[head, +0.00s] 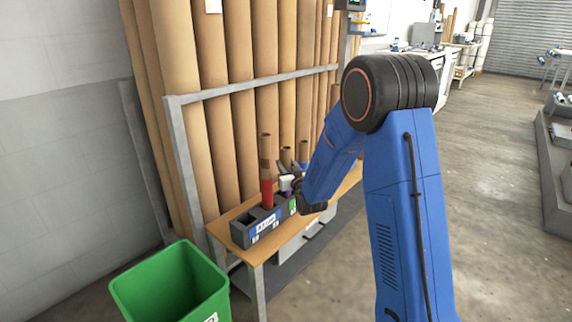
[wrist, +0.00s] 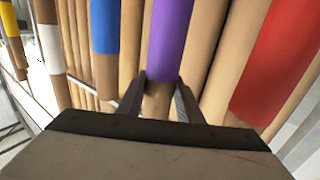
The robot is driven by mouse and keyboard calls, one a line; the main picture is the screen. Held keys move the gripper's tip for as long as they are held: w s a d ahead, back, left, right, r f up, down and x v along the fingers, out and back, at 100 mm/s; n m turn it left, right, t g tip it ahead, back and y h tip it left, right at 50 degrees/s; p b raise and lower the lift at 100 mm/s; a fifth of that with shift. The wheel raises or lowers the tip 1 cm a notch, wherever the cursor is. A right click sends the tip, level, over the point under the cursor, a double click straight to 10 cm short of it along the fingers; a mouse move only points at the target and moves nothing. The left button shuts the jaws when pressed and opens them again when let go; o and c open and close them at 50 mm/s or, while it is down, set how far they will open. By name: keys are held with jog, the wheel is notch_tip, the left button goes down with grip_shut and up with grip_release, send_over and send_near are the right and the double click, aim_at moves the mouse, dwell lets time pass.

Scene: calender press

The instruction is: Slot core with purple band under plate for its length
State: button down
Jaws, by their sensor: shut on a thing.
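My gripper (wrist: 160,78) is shut on the brown core with a purple band (wrist: 172,35); the fingers hold it on bare brown just below the band in the wrist view. In the head view my gripper (head: 297,184) is at the grey slotted rack (head: 240,233) on the wooden bench, largely behind my arm. A small purple patch (head: 288,194) shows there. The rack's front carries a white-and-blue plate (head: 265,223) and a green plate (head: 292,205); their writing is too small to read. I cannot tell whether the core's lower end is in a slot.
A core with a red band (head: 267,190) stands upright in the rack, and it also shows right in the wrist view (wrist: 275,65). Cores with blue (wrist: 105,28) and white bands (wrist: 50,42) stand left there. Tall brown tubes (head: 208,90) lean behind. A green bin (head: 170,285) stands front left.

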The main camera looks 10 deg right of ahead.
jog(key=shift+f, duration=0.4)
jog(key=c, duration=1.2)
grip_release()
jog(key=shift+s, duration=0.1)
